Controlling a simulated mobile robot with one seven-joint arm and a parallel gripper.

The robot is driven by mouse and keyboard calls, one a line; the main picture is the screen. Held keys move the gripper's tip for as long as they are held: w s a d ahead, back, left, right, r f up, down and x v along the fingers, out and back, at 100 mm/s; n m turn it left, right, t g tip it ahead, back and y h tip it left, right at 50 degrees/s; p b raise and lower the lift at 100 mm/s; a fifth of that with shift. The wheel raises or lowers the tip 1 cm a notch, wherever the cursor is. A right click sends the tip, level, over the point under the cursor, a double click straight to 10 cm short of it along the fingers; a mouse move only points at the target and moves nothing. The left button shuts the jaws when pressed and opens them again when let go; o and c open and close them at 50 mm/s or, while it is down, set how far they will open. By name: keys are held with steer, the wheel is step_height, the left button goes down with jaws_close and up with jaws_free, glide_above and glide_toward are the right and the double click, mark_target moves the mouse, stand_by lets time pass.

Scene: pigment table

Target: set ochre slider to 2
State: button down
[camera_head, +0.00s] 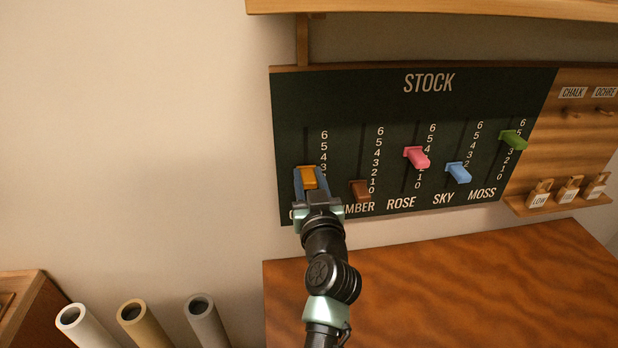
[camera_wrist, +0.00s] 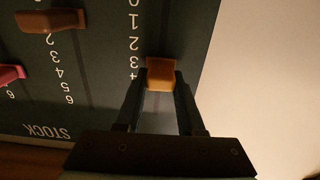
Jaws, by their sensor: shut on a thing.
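The ochre slider (camera_head: 309,177) is an orange-yellow knob on the leftmost track of the dark STOCK board (camera_head: 340,97). My gripper (camera_head: 311,182) is shut on this knob, with one finger on each side. In the wrist view the ochre knob (camera_wrist: 161,75) sits between the fingertips (camera_wrist: 161,82), and the board appears upside down. The knob is near the 3 of its 0-to-6 scale; its exact mark is unclear because it stands out from the board. My gripper hides the lower scale and most of the OCHRE label in the head view.
A wooden shelf (camera_head: 430,9) overhangs above. A wooden table (camera_head: 450,285) lies below.

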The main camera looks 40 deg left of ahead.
step_height(320, 180, down, 3)
steer(key=b, duration=0.3)
steer(key=shift+r+b, duration=0.2)
steer(key=shift+b, duration=0.1)
steer(key=c, duration=0.5)
jaws_free()
steer(key=b+v, duration=0.3)
steer(key=v, duration=1)
steer(key=shift+r, duration=0.1)
